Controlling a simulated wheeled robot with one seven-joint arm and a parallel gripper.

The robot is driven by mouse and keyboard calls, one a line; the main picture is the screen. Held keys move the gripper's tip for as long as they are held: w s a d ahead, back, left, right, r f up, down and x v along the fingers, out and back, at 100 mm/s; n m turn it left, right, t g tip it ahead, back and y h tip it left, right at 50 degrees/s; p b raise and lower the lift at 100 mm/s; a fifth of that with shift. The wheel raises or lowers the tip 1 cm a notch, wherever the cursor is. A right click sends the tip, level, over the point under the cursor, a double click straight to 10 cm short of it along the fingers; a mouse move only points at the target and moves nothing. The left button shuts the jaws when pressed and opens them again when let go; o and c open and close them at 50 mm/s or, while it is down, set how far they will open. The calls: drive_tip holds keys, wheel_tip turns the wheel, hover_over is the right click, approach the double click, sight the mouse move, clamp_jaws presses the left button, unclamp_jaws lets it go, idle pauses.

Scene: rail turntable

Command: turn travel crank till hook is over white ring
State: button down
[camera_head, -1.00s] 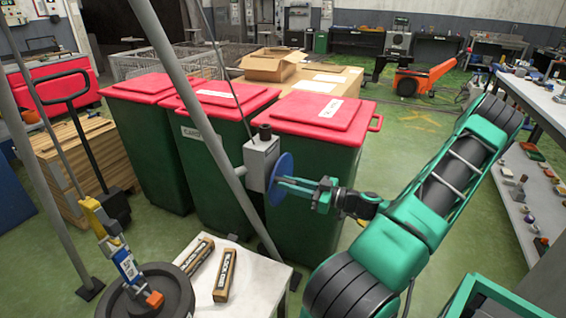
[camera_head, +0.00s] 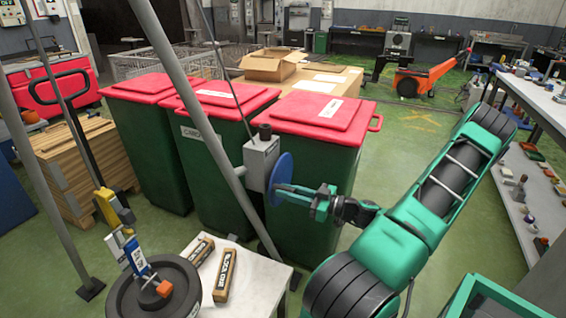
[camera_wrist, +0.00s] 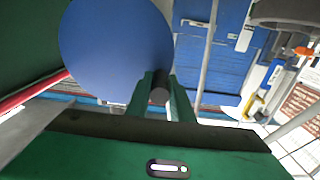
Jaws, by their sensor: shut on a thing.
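The travel crank is a blue disc (camera_head: 283,172) on a grey box fixed to a slanted grey pole. My gripper (camera_head: 279,193) is at the disc's lower right edge. In the wrist view the blue disc (camera_wrist: 115,40) fills the upper left, and my fingers are closed around its dark handle knob (camera_wrist: 160,88). The hook assembly hangs at lower left in the head view: a yellow part (camera_head: 108,208), a blue-and-white block (camera_head: 136,256) and an orange piece (camera_head: 165,288) over a dark round weight (camera_head: 122,297). I cannot make out a white ring.
A pale table (camera_head: 252,300) beside the weight carries two labelled dark bars (camera_head: 226,275). Green bins with red lids (camera_head: 320,115) stand behind the crank. Slanted grey poles (camera_head: 190,100) cross the left side. A shelf unit (camera_head: 520,205) stands at right.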

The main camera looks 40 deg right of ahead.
drive_tip(key=shift+a+f, duration=0.2)
drive_tip(key=shift+f, duration=1.2)
drive_tip(key=shift+d+f, duration=0.15)
drive_tip(key=shift+f, duration=0.4)
drive_tip(key=shift+d+f, duration=0.2)
drive_tip(key=shift+f, duration=0.4)
drive_tip(key=shift+d, duration=0.1)
